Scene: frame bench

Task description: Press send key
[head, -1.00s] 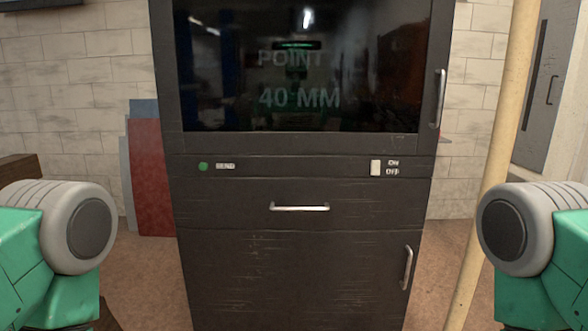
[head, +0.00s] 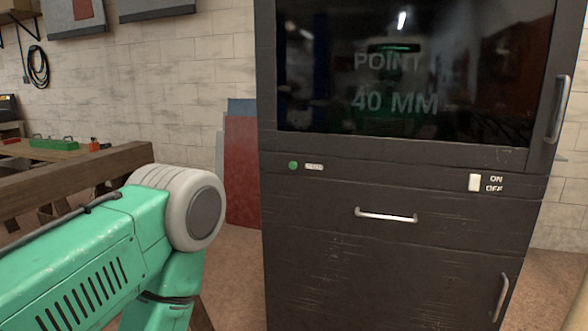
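A tall black cabinet (head: 330,250) stands in front of me in the head view. Its dark glass screen (head: 410,70) reads "POINT 40 MM". On the panel below the screen, at the left, is a round green key (head: 293,165) with a small "SEND" label (head: 314,167) beside it. My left arm, green with a grey joint, shows at the lower left, apart from the cabinet. Neither gripper is in view.
The cabinet has a drawer handle (head: 386,216) and door handles. A wooden bench (head: 80,180) stands at the left. Red and grey boards (head: 243,170) lean on the brick wall.

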